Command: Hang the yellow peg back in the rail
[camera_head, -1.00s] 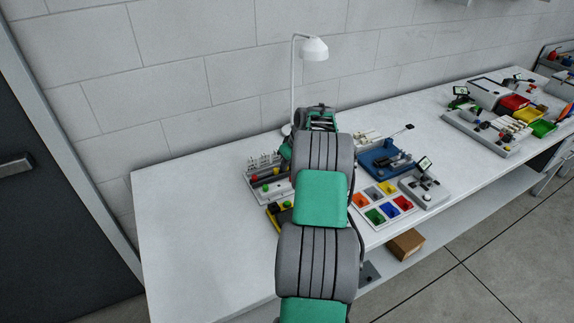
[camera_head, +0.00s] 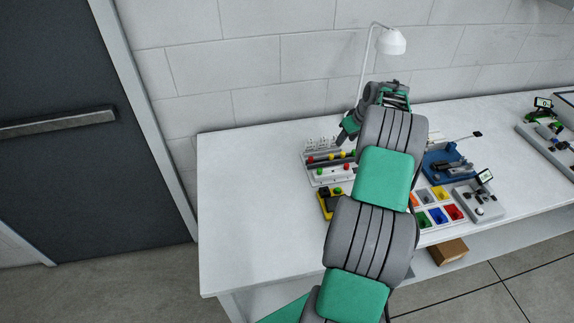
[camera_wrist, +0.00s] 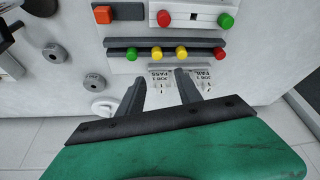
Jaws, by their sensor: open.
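The dark rail (camera_wrist: 205,43) runs across the upper wrist view and holds round-headed pegs: a green one at left, two yellow pegs (camera_wrist: 156,53) (camera_wrist: 181,51), and a red one at right. I cannot tell which yellow peg is meant. In the head view the rail station (camera_head: 330,157) stands left of my arm. My gripper (camera_wrist: 161,77) is open, its two dark fingers apart and nothing visible between them. In the wrist view its fingertips lie just below the yellow pegs, near the printed cards. In the head view my gripper (camera_head: 346,136) is over the station's back edge.
A front plate bears a red (camera_wrist: 163,18) and a green (camera_wrist: 226,21) knob. A yellow-black button box (camera_head: 329,205) stands in front. A white lamp (camera_head: 391,42) rises behind my arm; a tray of coloured bins (camera_head: 437,210) lies right. The table's left part is clear.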

